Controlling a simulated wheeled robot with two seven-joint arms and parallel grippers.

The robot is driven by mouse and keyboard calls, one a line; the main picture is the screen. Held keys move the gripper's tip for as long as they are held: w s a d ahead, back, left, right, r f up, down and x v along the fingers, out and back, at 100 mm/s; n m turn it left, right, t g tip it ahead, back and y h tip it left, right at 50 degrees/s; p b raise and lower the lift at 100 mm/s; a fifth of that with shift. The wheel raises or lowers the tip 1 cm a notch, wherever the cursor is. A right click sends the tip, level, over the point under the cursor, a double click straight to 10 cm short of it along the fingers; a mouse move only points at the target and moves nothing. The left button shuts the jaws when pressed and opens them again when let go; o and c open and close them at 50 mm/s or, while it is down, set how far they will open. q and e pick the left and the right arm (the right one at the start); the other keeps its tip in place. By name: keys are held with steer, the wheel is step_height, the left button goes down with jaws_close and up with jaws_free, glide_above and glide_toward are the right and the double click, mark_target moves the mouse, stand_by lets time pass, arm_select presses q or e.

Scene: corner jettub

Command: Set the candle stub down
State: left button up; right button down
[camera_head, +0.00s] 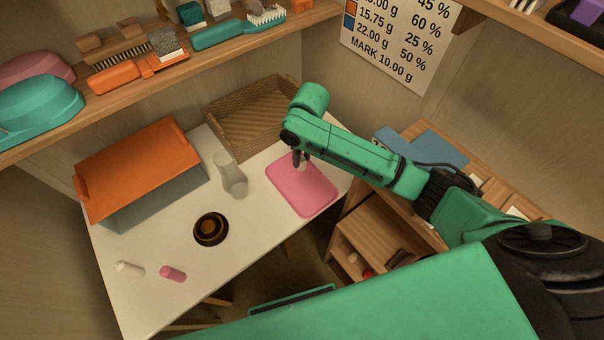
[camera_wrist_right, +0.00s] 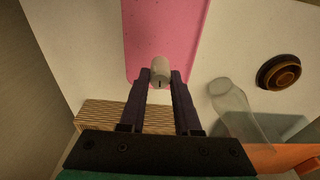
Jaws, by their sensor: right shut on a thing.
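My right gripper (camera_head: 299,158) is over the far end of the pink mat (camera_head: 304,190) on the white table. It is shut on the candle stub (camera_head: 302,166), a short whitish cylinder with a dark wick. In the right wrist view the stub (camera_wrist_right: 160,70) sits between the two dark fingertips (camera_wrist_right: 160,78), with its wick end facing the camera. The pink mat (camera_wrist_right: 165,30) lies behind it in that view. I cannot tell whether the stub touches the mat. My left gripper is not in view.
A clear glass vessel (camera_head: 232,175) stands left of the mat, and a wicker basket (camera_head: 254,117) behind it. A dark round dish (camera_head: 211,229), an orange-topped box (camera_head: 140,168), a white candle (camera_head: 130,268) and a pink one (camera_head: 173,273) are farther left. The mat's near part is bare.

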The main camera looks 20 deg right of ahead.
mark_target(303, 162)
step_height(303, 162, down, 9)
steer(key=shift+a+f, duration=0.1)
steer(key=shift+f, duration=0.05)
steer(key=c, duration=0.6)
jaws_free()
steer(key=shift+w, duration=0.1)
steer(key=r, duration=0.4)
steer(key=s+r, duration=0.1)
steer(key=r, duration=0.7)
steer(key=shift+s+d+r, duration=0.2)
steer(key=shift+d, duration=0.05)
